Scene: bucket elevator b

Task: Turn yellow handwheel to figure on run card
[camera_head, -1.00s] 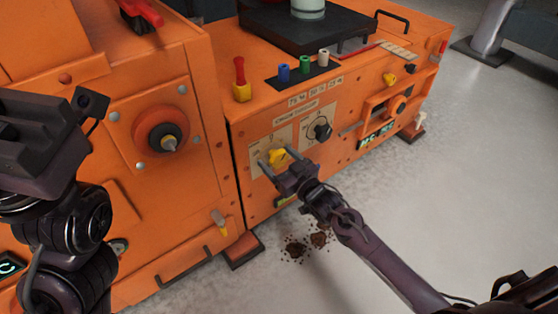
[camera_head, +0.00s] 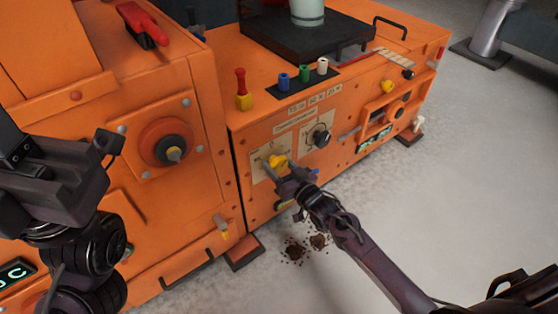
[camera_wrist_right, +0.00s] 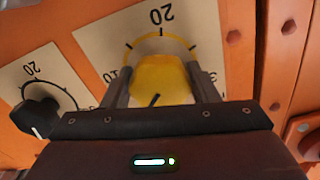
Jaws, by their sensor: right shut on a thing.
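The yellow handwheel (camera_head: 277,161) sits on a pale dial plate on the front of the orange cabinet. In the right wrist view the handwheel (camera_wrist_right: 160,80) has a dark pointer line, and figures 20 and 10 show on the plate (camera_wrist_right: 105,45) around it. My right gripper (camera_head: 274,168) is shut on the handwheel, with one finger on each side of it in the right wrist view (camera_wrist_right: 162,88). My left gripper (camera_head: 60,165) is at the left edge, clear of the panel; its fingers cannot be made out. I cannot pick out the run card for certain.
A black knob (camera_head: 320,138) with its own dial is right of the handwheel. Blue, green and white pegs (camera_head: 304,73) and a red-and-yellow handle (camera_head: 242,90) stand on the cabinet top. A round orange boss (camera_head: 168,145) juts out at left. Grey floor (camera_head: 420,220) is open at right.

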